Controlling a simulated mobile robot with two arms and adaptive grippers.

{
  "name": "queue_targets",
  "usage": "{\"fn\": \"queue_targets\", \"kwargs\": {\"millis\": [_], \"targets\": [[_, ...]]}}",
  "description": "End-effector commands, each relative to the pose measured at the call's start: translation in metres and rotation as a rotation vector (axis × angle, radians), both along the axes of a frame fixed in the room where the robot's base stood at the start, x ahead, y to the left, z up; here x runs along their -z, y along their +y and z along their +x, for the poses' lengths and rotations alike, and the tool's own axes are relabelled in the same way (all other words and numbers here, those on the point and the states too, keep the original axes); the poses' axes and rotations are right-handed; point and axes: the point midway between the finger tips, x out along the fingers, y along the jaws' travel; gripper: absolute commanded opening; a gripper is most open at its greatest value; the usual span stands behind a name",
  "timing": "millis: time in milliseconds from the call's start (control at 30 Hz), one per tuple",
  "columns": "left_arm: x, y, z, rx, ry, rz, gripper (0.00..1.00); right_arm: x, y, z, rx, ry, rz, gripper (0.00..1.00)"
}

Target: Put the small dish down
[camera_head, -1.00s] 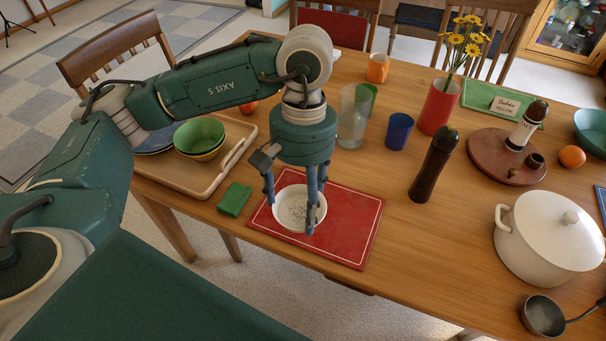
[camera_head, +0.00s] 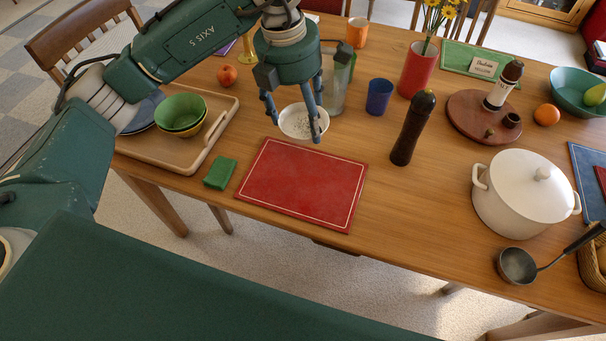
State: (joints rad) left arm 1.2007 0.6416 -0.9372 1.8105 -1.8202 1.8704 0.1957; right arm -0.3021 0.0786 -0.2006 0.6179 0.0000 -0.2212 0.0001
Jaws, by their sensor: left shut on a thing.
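The small dish (camera_head: 297,126) is white and round with a speckled inside. It is upright just past the far edge of the red placemat (camera_head: 303,187) in the picture. My left gripper (camera_head: 305,108) comes down over it from above, with its fingers shut on the dish's rim. Whether the dish touches the table or hangs a little above it, I cannot tell. The red placemat is bare. My right gripper is not in view.
A wooden tray (camera_head: 150,154) with bowls and a green sponge (camera_head: 220,174) are left. A white pot (camera_head: 522,196) stands right.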

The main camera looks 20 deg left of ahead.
Motion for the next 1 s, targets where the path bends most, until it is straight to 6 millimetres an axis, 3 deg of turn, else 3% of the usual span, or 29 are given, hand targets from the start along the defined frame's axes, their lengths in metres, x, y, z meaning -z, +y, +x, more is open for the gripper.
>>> {"fn": "queue_targets", "kwargs": {"millis": [500,833,1000], "targets": [[0.128,0.001,-0.002,-0.001,0.008,0.001,0.48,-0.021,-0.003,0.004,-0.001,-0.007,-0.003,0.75],[0.159,0.000,-0.002,0.000,0.005,0.001,0.48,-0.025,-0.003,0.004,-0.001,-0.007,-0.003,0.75],[0.184,0.000,-0.002,0.001,0.006,0.001,0.48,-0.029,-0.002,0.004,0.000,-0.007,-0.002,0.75]]}}
